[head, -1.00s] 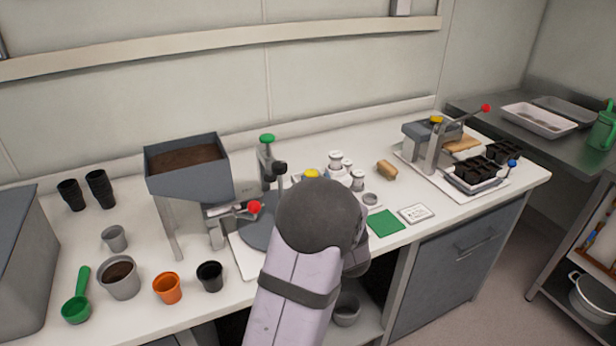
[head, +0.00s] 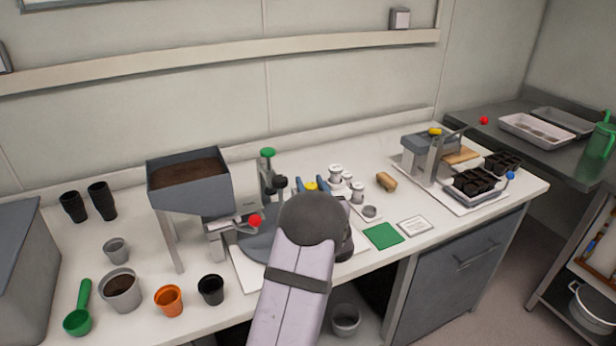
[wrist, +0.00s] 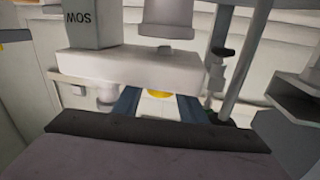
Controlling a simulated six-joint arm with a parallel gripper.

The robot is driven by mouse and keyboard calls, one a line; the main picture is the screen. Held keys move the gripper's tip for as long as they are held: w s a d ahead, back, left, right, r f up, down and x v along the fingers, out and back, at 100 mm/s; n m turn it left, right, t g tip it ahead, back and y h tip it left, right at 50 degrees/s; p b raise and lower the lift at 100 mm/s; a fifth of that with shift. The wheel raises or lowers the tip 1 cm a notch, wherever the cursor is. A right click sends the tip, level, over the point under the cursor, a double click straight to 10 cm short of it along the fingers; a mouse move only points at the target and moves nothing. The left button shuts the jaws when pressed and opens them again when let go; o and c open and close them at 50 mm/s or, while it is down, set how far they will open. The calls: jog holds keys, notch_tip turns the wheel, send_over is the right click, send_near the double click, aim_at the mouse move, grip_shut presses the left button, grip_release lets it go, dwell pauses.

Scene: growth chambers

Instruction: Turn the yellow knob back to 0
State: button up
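A yellow knob (head: 311,187) shows on the middle device, just beyond my wrist in the head view. My gripper (head: 314,185) has its blue fingertips to the left and right of this knob. In the wrist view the yellow knob (wrist: 158,94) appears between the two blue fingers (wrist: 158,106), with gaps at its sides, so the gripper is open. My wrist hides the lower part of the device and the knob's scale; I cannot read its setting. Another yellow knob (head: 435,131) sits on top of the right-hand press.
A soil hopper (head: 188,181) with a red-tipped lever (head: 255,221) stands left of my gripper. A green-topped post (head: 267,153) is close behind. White-capped jars (head: 357,190) stand to the right. A green pad (head: 383,236) and several pots lie near the front edge.

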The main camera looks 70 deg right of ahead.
jog(key=shift+x, duration=1.35)
jog(key=shift+c, duration=0.4)
jog(key=c, duration=0.7)
jog(key=shift+n+t, duration=0.3)
jog(key=shift+w+a+r+n+t+y, duration=0.1)
jog(key=shift+w+n+t+y, duration=0.05)
jog(key=shift+n+t+y, duration=0.35)
jog(key=shift+w+a+n+t+y, duration=0.1)
jog(key=shift+n+t+y, duration=0.2)
jog(key=shift+t+y, duration=0.3)
jog(key=shift+w+a+n+t+y, duration=0.15)
jog(key=shift+n+t+y, duration=0.35)
jog(key=shift+y, duration=0.1)
